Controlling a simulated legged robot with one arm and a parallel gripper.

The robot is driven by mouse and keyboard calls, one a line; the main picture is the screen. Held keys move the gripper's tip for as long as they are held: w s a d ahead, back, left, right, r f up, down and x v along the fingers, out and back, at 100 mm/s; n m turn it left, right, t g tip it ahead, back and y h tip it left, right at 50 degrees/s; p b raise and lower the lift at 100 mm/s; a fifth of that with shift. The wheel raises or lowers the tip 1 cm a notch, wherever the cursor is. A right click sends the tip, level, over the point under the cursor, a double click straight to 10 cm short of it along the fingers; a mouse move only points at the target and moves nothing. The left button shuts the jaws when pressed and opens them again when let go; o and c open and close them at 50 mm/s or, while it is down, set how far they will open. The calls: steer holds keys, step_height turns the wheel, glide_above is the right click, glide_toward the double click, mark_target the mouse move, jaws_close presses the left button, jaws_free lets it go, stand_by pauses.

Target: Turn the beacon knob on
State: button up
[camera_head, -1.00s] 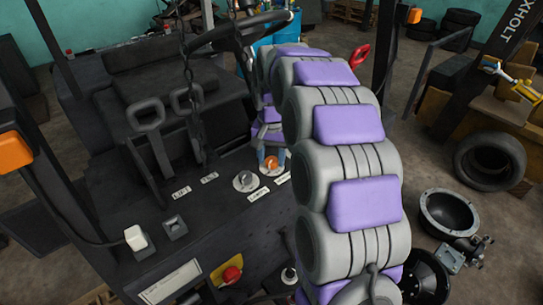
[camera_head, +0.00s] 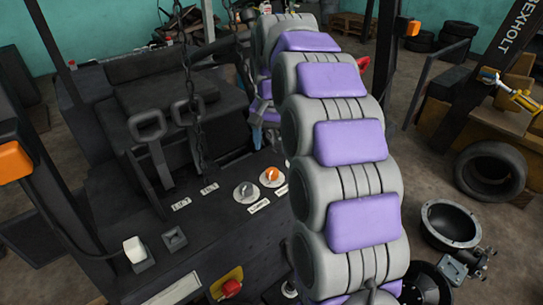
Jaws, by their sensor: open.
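Two round knobs on pale discs sit on the dark forklift panel: a grey knob (camera_head: 246,191) and, to its right, an orange knob (camera_head: 271,175). Small white labels lie in front of them, too small to read, so I cannot tell by label which is the beacon knob. My gripper (camera_head: 257,142) is small and partly hidden behind my own arm, above and beyond the orange knob. It is open, appears empty and looks apart from the knob. The exact angle of the orange knob's handle is unclear.
Two dark levers (camera_head: 150,135) stand left of the knobs, and a chain (camera_head: 190,90) hangs behind. A red button (camera_head: 231,287) on a yellow plate and a white rocker switch (camera_head: 135,249) are nearer on the panel. A steering wheel (camera_head: 215,45) is partly visible behind.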

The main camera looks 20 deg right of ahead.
step_height(320, 180, up, 8)
steer(key=p, duration=0.1)
stand_by(0.4)
steer(key=s+a+f+n+b, duration=0.2)
steer(key=s+f+b, duration=0.2)
steer(key=s+f, duration=0.6)
steer(key=s+a+f+n+g+b, duration=0.1)
steer(key=s+f+b, duration=0.4)
steer(key=s+f, duration=0.5)
steer(key=s+a+f+n+b, duration=0.3)
steer(key=s+f, duration=0.7)
steer(key=s, duration=0.7)
steer(key=shift+a+f+n+g+b, duration=0.4)
steer(key=shift+a+b, duration=0.65)
steer(key=shift+a, duration=0.2)
